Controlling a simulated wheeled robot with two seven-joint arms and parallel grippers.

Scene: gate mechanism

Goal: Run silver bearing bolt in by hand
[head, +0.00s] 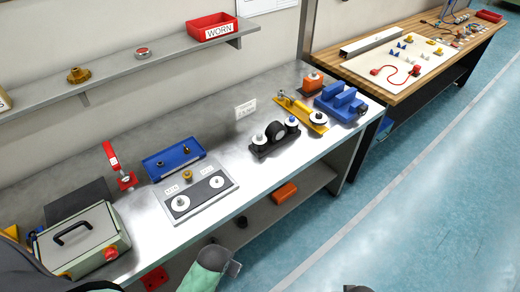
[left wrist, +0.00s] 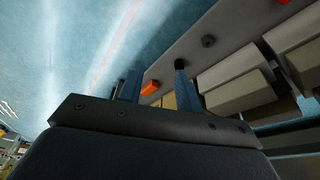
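A black fixture (head: 275,138) stands mid-bench with a dark ring and two pale rollers. Small silver tops show on its rollers, but I cannot tell whether one is the silver bearing bolt. A blue tray (head: 174,160) holds a few small parts, too small to identify. A grey plate (head: 225,192) carries two white discs and a brass-coloured piece (head: 187,175). My left gripper (left wrist: 156,72) shows in the left wrist view with its two fingers apart and nothing between them, away from the bench top. My right gripper is not clearly visible.
A grey-green case (head: 80,240) and a red stand (head: 120,168) are at the bench's left. A yellow fixture (head: 303,115) and blue vise (head: 340,102) stand at its right. A red bin (head: 212,27) sits on the wall shelf. The floor in front is clear.

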